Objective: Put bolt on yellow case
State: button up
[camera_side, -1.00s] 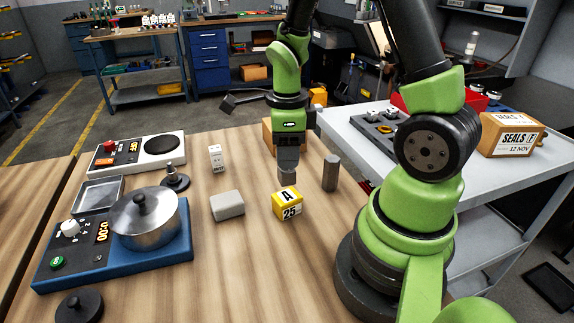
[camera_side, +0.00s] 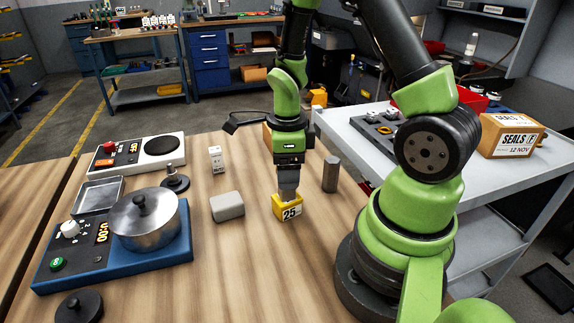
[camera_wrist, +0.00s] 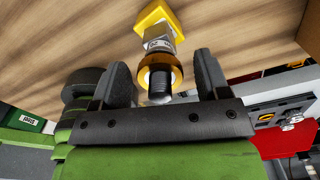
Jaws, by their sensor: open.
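The yellow case (camera_side: 287,210), marked 25, sits on the wooden table directly under my gripper (camera_side: 288,194). Its top is mostly hidden by the gripper's end. In the wrist view the yellow case (camera_wrist: 152,18) lies beyond the fingertips. A part that looks like the bolt (camera_wrist: 160,84), with a dark core, a brass-coloured ring and a grey section, stands between the two dark fingers of my gripper (camera_wrist: 161,62). The fingers are spread, with gaps showing on both sides of it. It lines up with the case; whether it rests on the case I cannot tell.
A grey block (camera_side: 228,206) lies left of the case, and a dark grey cylinder (camera_side: 331,174) stands close on its right. A white block (camera_side: 216,160) stands behind. A pot (camera_side: 145,222) sits on a blue cooker farther left. The table in front of the case is clear.

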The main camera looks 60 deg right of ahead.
notch_tip(320, 180, up, 12)
jog(key=s+a+r+n+t+y, duration=0.1)
jog(key=s+a+r+n+t, duration=0.2)
jog(key=n, duration=1)
jog(key=s+a+r+n+t+y, duration=0.1)
jog(key=s+a+r+n+t, duration=0.3)
jog(key=n, duration=0.9)
jog(key=s+a+r, duration=0.1)
jog(key=a+r, duration=0.1)
jog(key=a, duration=0.1)
jog(key=shift+r, duration=0.3)
